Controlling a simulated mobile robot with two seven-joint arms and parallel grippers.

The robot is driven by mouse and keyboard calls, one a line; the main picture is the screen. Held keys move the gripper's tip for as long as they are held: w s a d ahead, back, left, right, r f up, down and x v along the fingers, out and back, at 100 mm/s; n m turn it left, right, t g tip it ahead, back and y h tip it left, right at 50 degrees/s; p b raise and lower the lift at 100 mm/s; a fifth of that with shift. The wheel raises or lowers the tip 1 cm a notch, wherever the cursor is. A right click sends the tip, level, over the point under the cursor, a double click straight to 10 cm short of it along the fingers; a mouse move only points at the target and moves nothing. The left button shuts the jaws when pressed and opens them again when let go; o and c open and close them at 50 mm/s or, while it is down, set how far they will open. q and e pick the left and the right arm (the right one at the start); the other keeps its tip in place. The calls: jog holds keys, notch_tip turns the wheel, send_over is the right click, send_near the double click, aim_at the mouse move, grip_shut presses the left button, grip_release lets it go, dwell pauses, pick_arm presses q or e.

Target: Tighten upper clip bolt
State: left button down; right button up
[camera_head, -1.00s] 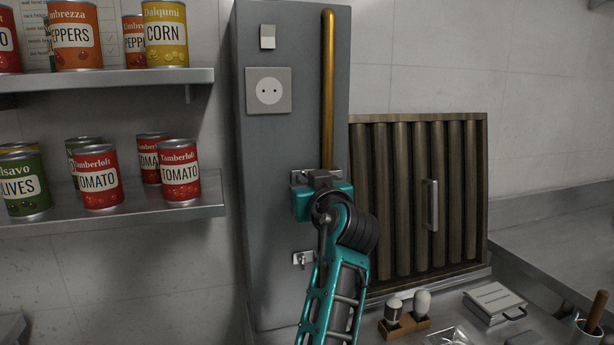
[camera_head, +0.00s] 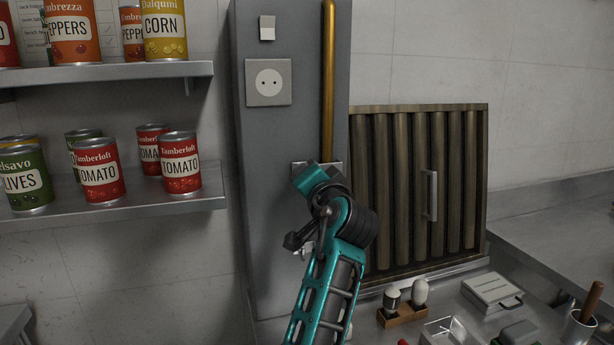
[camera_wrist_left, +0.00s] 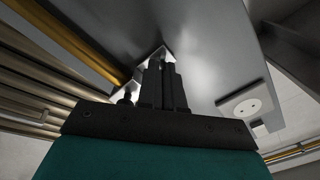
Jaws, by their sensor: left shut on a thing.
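The upper clip shows as a bright metal plate (camera_head: 337,168) at the lower end of the gold pipe (camera_head: 328,90), on the grey column (camera_head: 268,190). My left gripper (camera_head: 318,180) is over this plate, its teal body tilted, and hides most of it. In the left wrist view the dark fingers (camera_wrist_left: 162,72) are close together and shut, with their tips at the shiny clip plate (camera_wrist_left: 150,60). The bolt is hidden by the fingers. My right gripper is in neither view.
A wall socket (camera_head: 268,82) and a switch (camera_head: 267,28) sit higher on the column. Shelves with cans (camera_head: 180,162) stand to the left. A ribbed filter panel (camera_head: 400,190) leans at the right, above a counter with a bulb holder (camera_head: 402,314) and a small case (camera_head: 492,290).

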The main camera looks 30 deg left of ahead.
pick_arm(q)
jog(key=shift+m, duration=3.9)
jog(key=c, duration=1.1)
grip_release()
